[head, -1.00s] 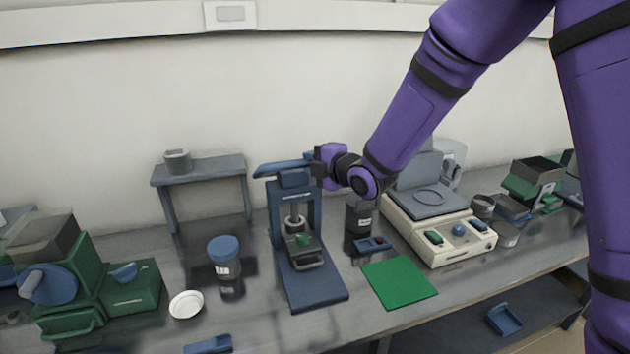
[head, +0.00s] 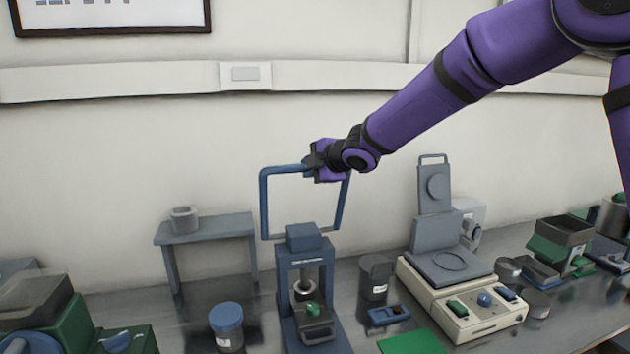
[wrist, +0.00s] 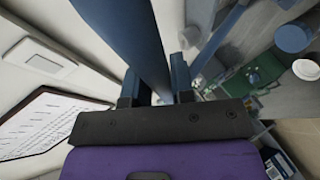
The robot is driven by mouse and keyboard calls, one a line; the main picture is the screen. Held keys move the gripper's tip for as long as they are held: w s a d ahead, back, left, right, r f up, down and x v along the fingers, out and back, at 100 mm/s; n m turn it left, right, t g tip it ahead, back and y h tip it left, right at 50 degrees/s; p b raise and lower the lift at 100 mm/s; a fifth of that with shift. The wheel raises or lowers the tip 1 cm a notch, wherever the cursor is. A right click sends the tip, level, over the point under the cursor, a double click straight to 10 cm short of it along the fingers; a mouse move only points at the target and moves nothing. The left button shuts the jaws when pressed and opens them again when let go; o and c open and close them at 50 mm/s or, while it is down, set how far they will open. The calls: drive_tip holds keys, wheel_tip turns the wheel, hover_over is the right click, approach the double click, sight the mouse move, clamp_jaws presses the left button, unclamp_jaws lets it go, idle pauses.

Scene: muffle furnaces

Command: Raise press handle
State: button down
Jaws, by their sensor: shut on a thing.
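The blue press (head: 290,270) stands on the bench in the head view. Its blue U-shaped handle (head: 265,205) stands upright above the press head, its crossbar at the top. In the wrist view the blue bar (wrist: 135,40) runs between the two fingers of my gripper (wrist: 157,90). A small green-topped part (head: 313,310) sits on the press below the ram.
A small blue-grey stand (head: 205,228) holding a grey cup (head: 184,218) is left of the press. A blue-lidded jar (head: 227,318) stands in front of it. A dark jar (head: 375,277) and a cream device (head: 455,300) stand to the right.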

drive_tip(key=shift+w+a+r, duration=0.15)
drive_tip(key=shift+w+r, duration=0.1)
drive_tip(key=shift+w, duration=0.3)
drive_tip(key=shift+w+a+r, duration=0.15)
drive_tip(key=shift+w+r, duration=0.05)
drive_tip(key=shift+w, duration=0.3)
drive_tip(key=shift+r, duration=0.15)
drive_tip(key=c, duration=1)
unclamp_jaws()
drive_tip(key=shift+w+a, duration=0.1)
drive_tip(key=shift+w, duration=0.05)
drive_tip(key=shift+f, duration=0.2)
drive_tip(key=v, duration=1.1)
drive_tip(key=shift+f, duration=0.1)
